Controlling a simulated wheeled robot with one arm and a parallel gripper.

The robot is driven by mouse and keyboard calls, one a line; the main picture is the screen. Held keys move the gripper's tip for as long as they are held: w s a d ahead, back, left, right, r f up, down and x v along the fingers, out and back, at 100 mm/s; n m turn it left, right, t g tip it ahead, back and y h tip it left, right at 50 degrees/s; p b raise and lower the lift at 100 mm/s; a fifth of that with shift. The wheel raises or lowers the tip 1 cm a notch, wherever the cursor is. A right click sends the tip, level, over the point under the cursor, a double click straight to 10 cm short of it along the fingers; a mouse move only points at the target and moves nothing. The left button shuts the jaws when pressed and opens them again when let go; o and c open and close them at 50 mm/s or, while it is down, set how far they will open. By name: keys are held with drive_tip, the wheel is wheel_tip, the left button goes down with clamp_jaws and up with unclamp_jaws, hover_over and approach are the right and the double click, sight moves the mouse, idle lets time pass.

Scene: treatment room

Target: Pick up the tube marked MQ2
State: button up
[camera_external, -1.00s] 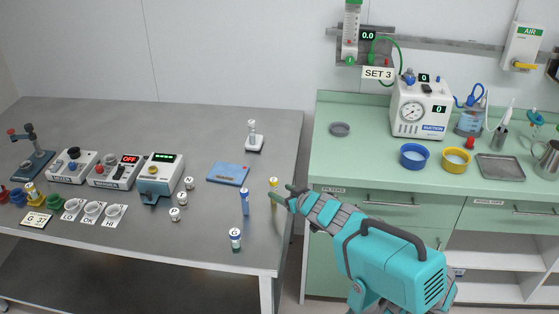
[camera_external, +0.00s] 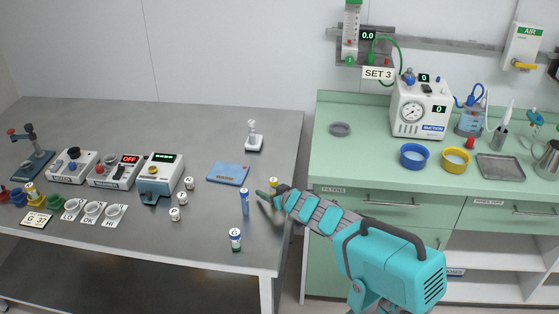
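Several small tubes stand on the grey table; no MQ2 mark is readable on any of them. A tube with a yellow top (camera_external: 273,182) stands near the table's right edge, partly hidden by my gripper. A blue tube with a white top (camera_external: 245,203) stands left of it. A blue and white tube with a G on its top (camera_external: 235,240) stands nearer the front edge. My gripper (camera_external: 262,200) reaches in from the right, its fingers apart and pointing left towards the blue tube. It looks empty, just beside the yellow-topped tube; contact cannot be told.
A blue flat pad (camera_external: 228,173) lies behind the tubes. Small lettered pieces (camera_external: 175,214) and a box with a green display (camera_external: 160,176) are to the left. A white stand (camera_external: 254,143) is at the back. The green counter (camera_external: 350,165) is to the right.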

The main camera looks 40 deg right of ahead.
clamp_jaws()
idle(0.6)
